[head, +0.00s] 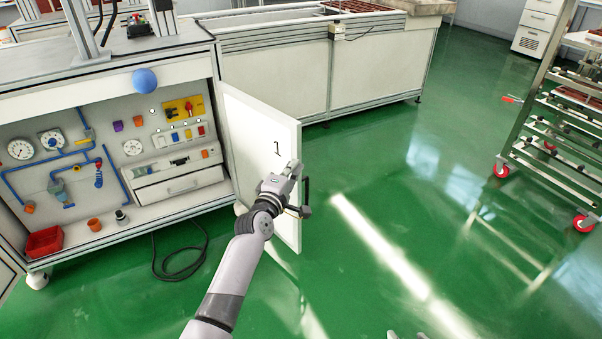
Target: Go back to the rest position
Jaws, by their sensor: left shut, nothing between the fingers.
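My left gripper (296,172) is shut and empty.
The open cabinet (185,188) holds gauges, blue pipes, a drawer and a red bin (44,241). A blue ball (145,80) shows at its top edge. A conveyor (270,75) stands behind. A wheeled rack (555,130) is at right. Green floor between is clear. A black cable (180,272) lies below the cabinet.

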